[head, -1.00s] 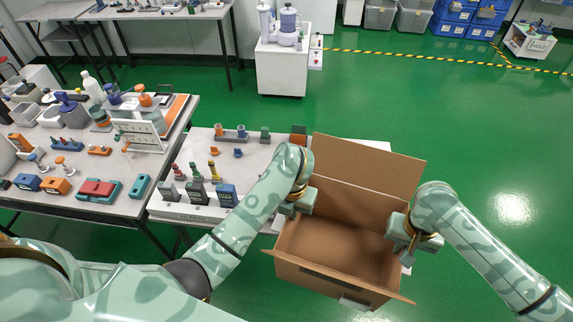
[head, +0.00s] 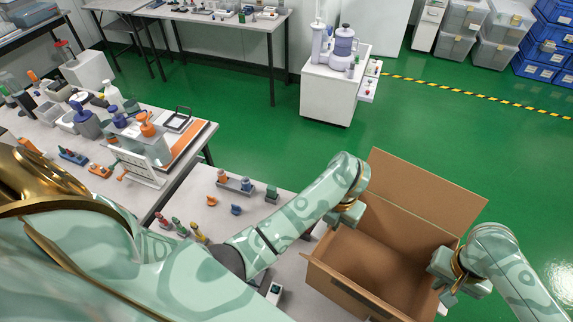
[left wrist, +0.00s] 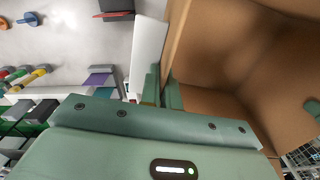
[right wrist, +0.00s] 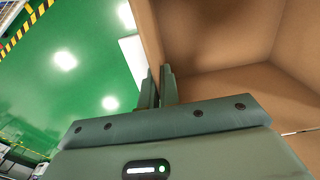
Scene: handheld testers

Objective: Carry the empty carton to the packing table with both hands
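The open brown carton (head: 375,265) is in the head view at lower right, its inside empty where I can see it and a flap standing up at its far side. My left gripper (head: 345,215) is shut on its left wall; the left wrist view shows the fingers (left wrist: 162,92) on either side of the cardboard (left wrist: 235,50). My right gripper (head: 447,272) is shut on the right wall; the right wrist view shows its fingers (right wrist: 157,90) astride the cardboard (right wrist: 205,35). I cannot tell which table is the packing table.
A light table (head: 250,225) with small testers is beside the carton's left side. A crowded bench (head: 190,165) stands at left, another table (head: 230,15) at the back. A white cart (head: 328,95) stands beyond. Green floor (head: 450,130) is open at right.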

